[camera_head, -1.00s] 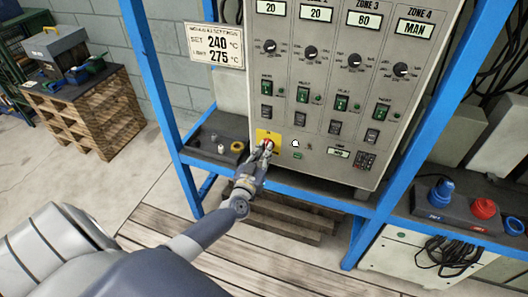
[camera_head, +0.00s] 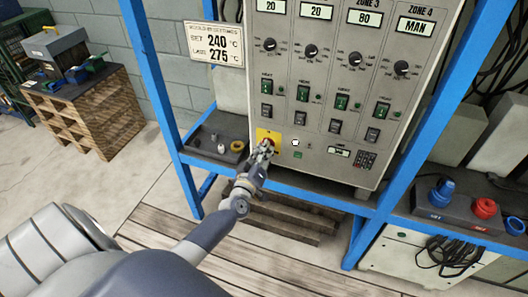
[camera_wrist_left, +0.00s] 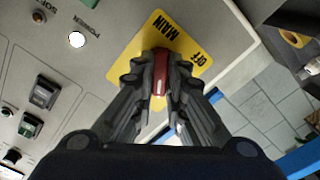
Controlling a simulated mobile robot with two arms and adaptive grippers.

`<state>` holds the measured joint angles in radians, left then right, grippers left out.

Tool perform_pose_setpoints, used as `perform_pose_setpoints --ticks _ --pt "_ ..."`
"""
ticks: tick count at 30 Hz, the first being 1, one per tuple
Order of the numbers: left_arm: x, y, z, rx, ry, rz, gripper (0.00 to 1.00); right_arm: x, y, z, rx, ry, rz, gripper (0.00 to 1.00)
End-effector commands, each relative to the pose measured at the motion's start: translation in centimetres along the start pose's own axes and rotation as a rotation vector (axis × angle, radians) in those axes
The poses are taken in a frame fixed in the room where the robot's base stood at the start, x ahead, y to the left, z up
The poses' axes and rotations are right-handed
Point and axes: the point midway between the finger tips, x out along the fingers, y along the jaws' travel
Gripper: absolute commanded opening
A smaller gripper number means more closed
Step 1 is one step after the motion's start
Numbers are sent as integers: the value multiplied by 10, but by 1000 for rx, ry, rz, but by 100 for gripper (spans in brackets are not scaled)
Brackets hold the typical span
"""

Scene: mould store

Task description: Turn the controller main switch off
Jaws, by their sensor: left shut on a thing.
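The controller (camera_head: 330,100) is a light grey cabinet in a blue frame. Its main switch is a red handle on a yellow plate (camera_head: 262,134) at the lower left of the panel. In the left wrist view the red handle (camera_wrist_left: 160,72) sits between the fingers, and the yellow plate (camera_wrist_left: 135,47) reads MAIN, with OFF to the right. My left gripper (camera_head: 264,148) is shut on the red handle, which it mostly hides in the head view. The left wrist view shows its two fingers (camera_wrist_left: 160,85) on either side of it. My right gripper is not in view.
A white round lamp (camera_head: 296,142) is right of the switch. Zone knobs and green-lit rocker switches (camera_head: 303,93) fill the panel above. A dark tray (camera_head: 215,140) with small parts is left. Blue and red plugs (camera_head: 484,208) stand at the right.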

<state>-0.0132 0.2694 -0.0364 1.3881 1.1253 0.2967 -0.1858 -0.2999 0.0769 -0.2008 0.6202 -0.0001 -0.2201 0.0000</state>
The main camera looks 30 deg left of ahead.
Motion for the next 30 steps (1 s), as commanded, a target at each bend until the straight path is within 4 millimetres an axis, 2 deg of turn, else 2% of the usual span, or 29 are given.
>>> perform_pose_setpoints --ticks 18,30 --pt "0 -2 2 -583 -1 -1 0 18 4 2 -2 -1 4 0" --pt "0 -2 2 -853 0 -2 0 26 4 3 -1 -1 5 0"
